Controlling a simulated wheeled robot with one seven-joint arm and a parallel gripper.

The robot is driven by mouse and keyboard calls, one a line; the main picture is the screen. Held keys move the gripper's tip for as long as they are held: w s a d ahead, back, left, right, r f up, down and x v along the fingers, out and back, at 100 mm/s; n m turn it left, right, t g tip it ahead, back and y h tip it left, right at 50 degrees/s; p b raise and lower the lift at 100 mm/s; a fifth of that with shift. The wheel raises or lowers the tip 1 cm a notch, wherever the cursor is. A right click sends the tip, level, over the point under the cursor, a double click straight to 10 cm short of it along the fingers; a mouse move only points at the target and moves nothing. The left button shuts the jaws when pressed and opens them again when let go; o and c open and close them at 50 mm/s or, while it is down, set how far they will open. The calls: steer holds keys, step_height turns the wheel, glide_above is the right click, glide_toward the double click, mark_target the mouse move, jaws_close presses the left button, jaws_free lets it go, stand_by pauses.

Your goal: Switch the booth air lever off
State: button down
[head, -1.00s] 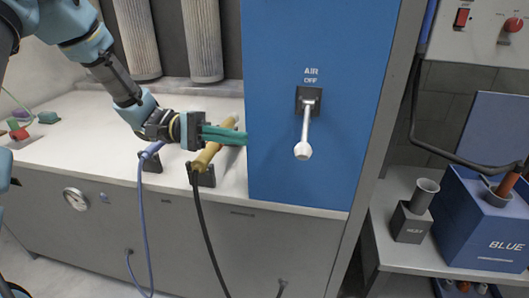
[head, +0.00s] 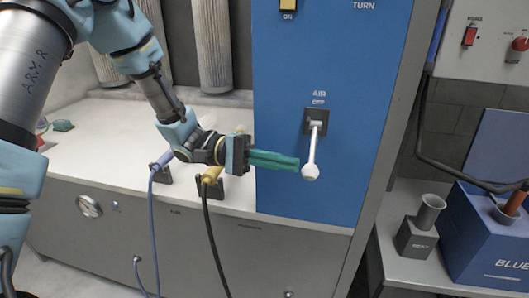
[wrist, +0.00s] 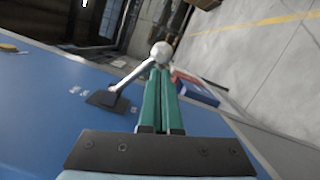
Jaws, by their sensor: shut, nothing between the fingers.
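The air lever (head: 312,150) is a white handle with a round knob on a dark square mount, on the blue panel (head: 330,205) under the label "AIR OFF". It hangs downward from its mount. My gripper (head: 298,164) has green fingers, pressed together and empty. Its tips are just left of the lever's lower part, near the knob. In the wrist view the lever (wrist: 128,77) reaches from its dark mount to the white knob (wrist: 161,52), which shows just beyond the closed fingertips (wrist: 161,72). I cannot tell whether they touch.
A blue-cabled tool (head: 160,165) and a yellow-handled tool (head: 212,176) stand in holders on the white bench (head: 100,125) left of the panel. A yellow switch (head: 288,5) is above. A side shelf at right holds a grey cup block (head: 417,236) and a blue box (head: 490,235).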

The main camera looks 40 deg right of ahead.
steer(key=shift+s+d, duration=0.25)
steer(key=shift+s, duration=0.3)
steer(key=shift+r, duration=0.1)
steer(key=shift+s+a+r+n+p, duration=0.1)
steer(key=shift+a+r+n+p, duration=0.05)
steer(key=shift+n+p, duration=0.25)
